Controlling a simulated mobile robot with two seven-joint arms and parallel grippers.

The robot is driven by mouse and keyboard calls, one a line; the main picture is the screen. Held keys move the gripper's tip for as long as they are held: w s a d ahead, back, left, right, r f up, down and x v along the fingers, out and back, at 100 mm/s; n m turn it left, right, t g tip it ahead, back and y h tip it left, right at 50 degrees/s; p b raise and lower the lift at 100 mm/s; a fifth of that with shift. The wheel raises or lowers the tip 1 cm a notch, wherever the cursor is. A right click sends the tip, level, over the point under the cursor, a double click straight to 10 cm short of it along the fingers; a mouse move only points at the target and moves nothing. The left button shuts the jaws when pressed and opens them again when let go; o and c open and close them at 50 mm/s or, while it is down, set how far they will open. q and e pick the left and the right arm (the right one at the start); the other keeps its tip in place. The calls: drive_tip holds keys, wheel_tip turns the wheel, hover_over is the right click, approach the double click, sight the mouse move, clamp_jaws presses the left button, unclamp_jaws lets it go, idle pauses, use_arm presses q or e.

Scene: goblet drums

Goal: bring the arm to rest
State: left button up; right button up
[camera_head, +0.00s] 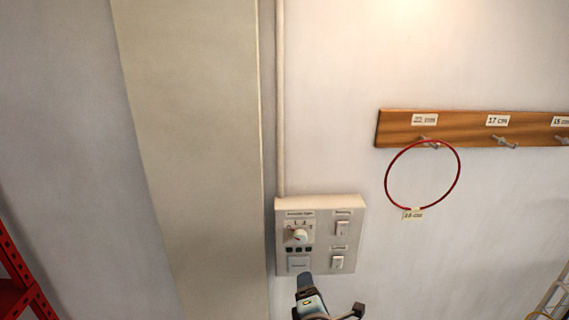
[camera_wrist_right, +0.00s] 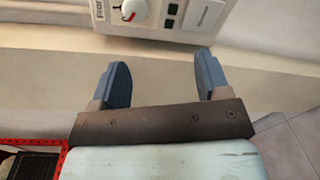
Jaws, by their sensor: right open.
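My right gripper (camera_head: 305,288) shows at the bottom middle of the head view, in front of the lower edge of a wall control panel (camera_head: 320,232). In the right wrist view my right gripper (camera_wrist_right: 162,78) has its two blue fingers spread wide with nothing between them. The panel (camera_wrist_right: 172,30) lies just beyond the fingertips there, with its round white knob (camera_wrist_right: 133,10) cut by the top edge. Whether a finger touches the panel is not clear. My left gripper is not in view.
A pipe (camera_head: 281,100) runs down the wall to the panel, beside a wide beige pillar (camera_head: 195,150). On the right, a wooden hook rail (camera_head: 460,126) holds a red ring (camera_head: 387,181). A red shelf frame (camera_head: 18,275) stands at lower left. The wall between is bare.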

drive_tip(key=s+d+f+m+g+y, duration=0.1)
drive_tip(key=s+d+f+m+g, duration=0.35)
drive_tip(key=s+f+m, duration=0.55)
drive_tip(key=s+d+f+m, duration=0.2)
drive_tip(key=s+m, duration=0.1)
drive_tip(key=s, duration=0.3)
drive_tip(key=s+d+f+m+g+y, duration=0.1)
drive_tip(key=s+d+f+m, duration=0.1)
drive_tip(key=s, duration=0.5)
drive_tip(key=s+d+f+m, duration=0.2)
drive_tip(key=s+d+m, duration=0.2)
drive_tip(key=s, duration=0.3)
drive_tip(key=shift+d+m+g+y, duration=0.25)
drive_tip(key=shift+m+g+y, duration=0.1)
drive_tip(key=shift+m, duration=0.25)
